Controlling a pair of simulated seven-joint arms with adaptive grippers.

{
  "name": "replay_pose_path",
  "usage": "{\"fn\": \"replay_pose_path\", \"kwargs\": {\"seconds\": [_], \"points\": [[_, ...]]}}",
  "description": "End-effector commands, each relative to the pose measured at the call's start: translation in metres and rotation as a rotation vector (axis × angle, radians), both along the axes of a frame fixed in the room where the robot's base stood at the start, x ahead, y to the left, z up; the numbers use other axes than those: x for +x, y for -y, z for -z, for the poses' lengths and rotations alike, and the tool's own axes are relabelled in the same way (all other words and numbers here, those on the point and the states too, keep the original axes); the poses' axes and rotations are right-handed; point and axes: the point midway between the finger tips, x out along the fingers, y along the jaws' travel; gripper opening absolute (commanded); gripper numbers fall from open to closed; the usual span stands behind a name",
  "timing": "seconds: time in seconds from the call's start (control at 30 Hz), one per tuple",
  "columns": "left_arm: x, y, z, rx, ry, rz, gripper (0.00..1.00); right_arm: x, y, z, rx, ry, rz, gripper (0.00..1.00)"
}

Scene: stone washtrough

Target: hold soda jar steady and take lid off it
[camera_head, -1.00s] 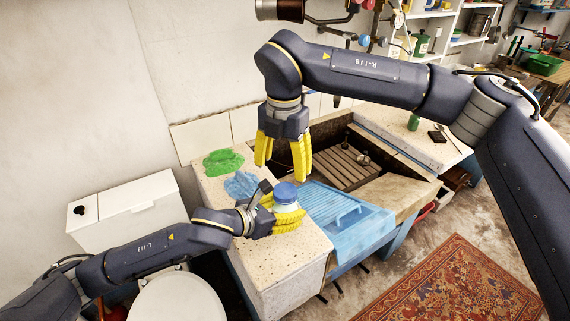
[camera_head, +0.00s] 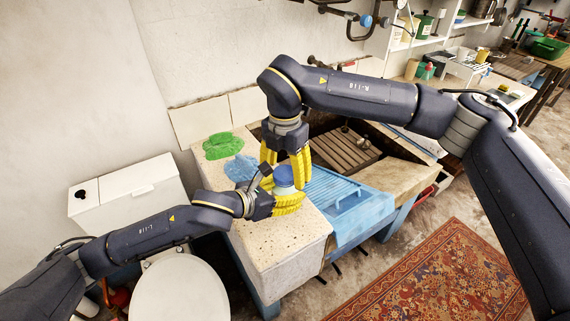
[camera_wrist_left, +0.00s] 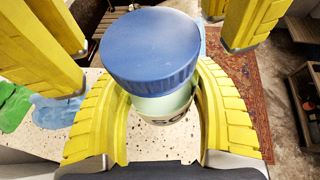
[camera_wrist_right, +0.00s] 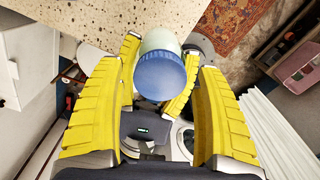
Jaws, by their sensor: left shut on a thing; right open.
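The soda jar (camera_head: 285,189), pale with a round blue lid (camera_head: 284,176), is held near the front of the speckled stone ledge (camera_head: 285,240). My left gripper (camera_head: 289,203) is shut around the jar's body below the lid. In the left wrist view the jar (camera_wrist_left: 165,105) is upright between its yellow fingers, with the lid (camera_wrist_left: 150,48) on top and the label partly hidden. My right gripper (camera_head: 286,164) points down above the jar, open, its fingers on either side of the lid. In the right wrist view the lid (camera_wrist_right: 160,76) shows between these fingers, with gaps.
A green cloth (camera_head: 218,146) and a blue cloth (camera_head: 240,167) lie on the ledge behind the jar. A white toilet (camera_head: 180,290) stands at the left.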

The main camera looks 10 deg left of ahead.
Motion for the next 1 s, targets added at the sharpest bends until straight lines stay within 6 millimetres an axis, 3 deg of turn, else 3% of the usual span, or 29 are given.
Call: {"fn": "replay_pose_path", "kwargs": {"seconds": [0.37, 0.9, 1.0], "points": [[0.0001, 0.0001, -0.0007, -0.001, 0.002, 0.0, 0.0, -0.0001, 0.0002, 0.0025, 0.0, 0.0, 0.0, 0.72], [0.0002, 0.0, -0.0008, -0.001, 0.002, 0.0, 0.0, -0.0002, 0.0001, 0.0024, -0.001, 0.0, 0.0, 0.1], [0.0002, 0.0, -0.0008, -0.001, 0.002, 0.0, 0.0, 0.0, 0.0001, 0.0022, 0.0, 0.0, -0.012, 0.1]]}}
